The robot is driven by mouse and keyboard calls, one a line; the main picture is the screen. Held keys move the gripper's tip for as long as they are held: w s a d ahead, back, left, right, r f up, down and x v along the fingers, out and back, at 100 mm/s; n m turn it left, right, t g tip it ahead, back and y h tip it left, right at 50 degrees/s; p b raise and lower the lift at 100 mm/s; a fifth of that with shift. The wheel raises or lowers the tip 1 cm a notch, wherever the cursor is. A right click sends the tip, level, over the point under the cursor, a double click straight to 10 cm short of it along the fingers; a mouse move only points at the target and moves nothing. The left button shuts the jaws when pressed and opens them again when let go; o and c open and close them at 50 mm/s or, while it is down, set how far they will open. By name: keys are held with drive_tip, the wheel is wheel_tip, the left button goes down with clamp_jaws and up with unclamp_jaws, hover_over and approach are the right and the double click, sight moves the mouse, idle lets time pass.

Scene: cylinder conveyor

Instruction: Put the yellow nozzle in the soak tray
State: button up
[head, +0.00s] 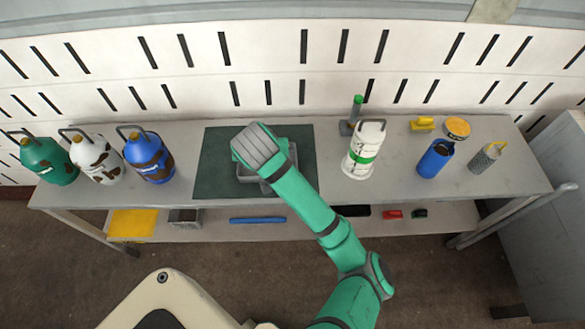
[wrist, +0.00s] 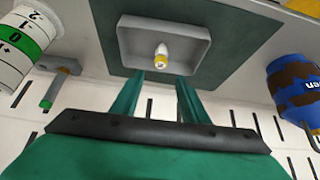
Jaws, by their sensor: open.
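The yellow nozzle (wrist: 160,58), with a whitish end, shows inside the grey soak tray (wrist: 193,62), near its middle. I cannot tell for sure whether it stands or lies there. My gripper (wrist: 160,76) is open, its two green fingers apart and reaching toward the tray, with the nozzle beyond the gap and neither finger seen touching it. In the head view my gripper is over the tray (head: 250,187), and my arm hides most of the tray and the nozzle.
The tray sits on a dark green mat (head: 215,165) on the grey bench. Left stand green, white and blue jugs (head: 148,158). Right stand a white container (head: 362,155), a blue bottle (head: 433,160), a yellow tin (head: 457,128) and a grey cylinder (head: 484,158).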

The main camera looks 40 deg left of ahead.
drive_tip(key=shift+s+a, duration=0.15)
drive_tip(key=s+a+r+m+y, duration=0.2)
drive_tip(key=a+y, duration=0.3)
drive_tip(key=d+f+m+t+h, duration=0.1)
drive_tip(key=d+f+m+t, duration=0.2)
drive_tip(key=d, duration=0.4)
drive_tip(key=s+d+f+m+t+h, duration=0.1)
drive_tip(key=d+f+m+t, duration=0.15)
drive_tip(key=d, duration=0.45)
drive_tip(key=d+f+m+t+h, duration=0.1)
drive_tip(key=d+f+m+t, duration=0.25)
drive_tip(key=d, duration=0.35)
drive_tip(key=s+d+n+t+h, duration=0.1)
drive_tip(key=s+d+h, duration=0.5)
drive_tip(key=s+d, duration=1.2)
drive_tip(key=d+n, duration=0.1)
drive_tip(key=d, duration=0.2)
drive_tip(key=shift+s+d+r, duration=0.35)
drive_tip(key=shift+d+r, duration=0.05)
